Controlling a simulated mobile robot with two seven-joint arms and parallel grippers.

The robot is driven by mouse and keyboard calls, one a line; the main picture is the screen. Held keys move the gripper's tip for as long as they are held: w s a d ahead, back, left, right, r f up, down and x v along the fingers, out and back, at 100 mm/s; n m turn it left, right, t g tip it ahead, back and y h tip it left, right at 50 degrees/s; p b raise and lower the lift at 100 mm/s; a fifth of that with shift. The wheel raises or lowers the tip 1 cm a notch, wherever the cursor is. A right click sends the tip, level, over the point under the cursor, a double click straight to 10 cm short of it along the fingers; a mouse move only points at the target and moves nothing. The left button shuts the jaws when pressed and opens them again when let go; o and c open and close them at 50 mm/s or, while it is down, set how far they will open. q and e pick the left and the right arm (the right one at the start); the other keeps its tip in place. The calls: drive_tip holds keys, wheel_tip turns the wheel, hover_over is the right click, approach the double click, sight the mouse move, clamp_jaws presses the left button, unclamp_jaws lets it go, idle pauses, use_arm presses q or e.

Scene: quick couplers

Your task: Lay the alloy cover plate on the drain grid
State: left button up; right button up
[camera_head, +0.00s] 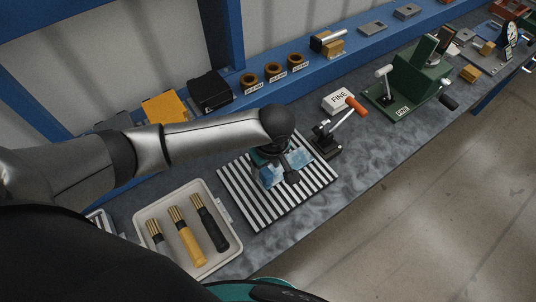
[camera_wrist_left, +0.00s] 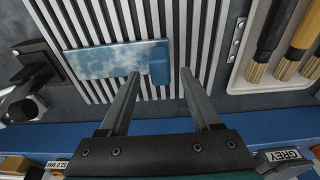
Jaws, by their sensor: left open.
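The drain grid (camera_head: 312,188) is a square of black and white stripes on the bench. A mottled blue-white plate, which I take as the alloy cover plate (camera_wrist_left: 110,60), appears to lie flat on its bars, with a plain blue raised block at one end. In the head view the plate (camera_head: 300,158) is partly hidden by my left gripper (camera_head: 277,178). In the left wrist view my left gripper (camera_wrist_left: 160,75) is open, its fingertips apart on either side of the block end. I cannot tell whether they touch it. My right gripper is out of view.
A pale tray (camera_head: 224,250) with several brushes stands beside the grid on the left. A blue shelf runs behind.

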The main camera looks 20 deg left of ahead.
use_arm(q)
wheel_tip(320, 180, up, 11)
drive_tip(key=s+d+p, duration=0.1)
drive_tip(key=shift+f+p, duration=0.15)
drive_tip(key=shift+p, duration=0.15)
drive_tip(key=shift+d, duration=0.1)
